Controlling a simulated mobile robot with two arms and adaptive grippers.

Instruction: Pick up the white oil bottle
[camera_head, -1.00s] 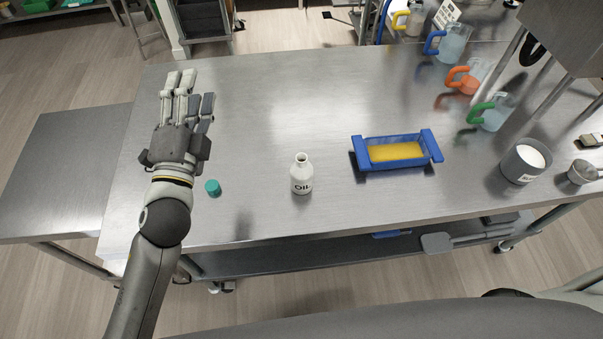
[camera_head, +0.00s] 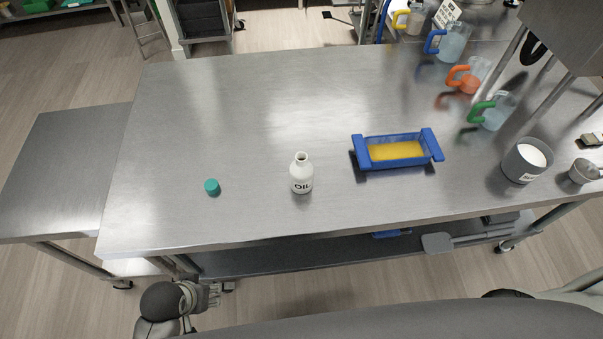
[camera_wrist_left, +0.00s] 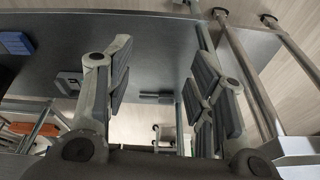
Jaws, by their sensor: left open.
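The white oil bottle (camera_head: 301,174) stands upright and uncapped on the steel table (camera_head: 250,110), with "OIL" lettered on its front. A teal cap (camera_head: 212,187) lies on the table to its left. My left gripper (camera_head: 208,294) shows partly at the bottom left of the head view, below the table's front edge and well apart from the bottle. In the left wrist view, my left gripper (camera_wrist_left: 165,82) has its fingers spread with nothing between them. The bottle cannot be made out there. My right gripper is not in view.
A blue tray (camera_head: 361,157) holding yellow material sits right of the bottle. A grey container of white contents (camera_head: 510,165) and several pitchers with coloured handles stand farther right. A lower shelf (camera_head: 290,262) runs under the table. The table's left half is mostly clear.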

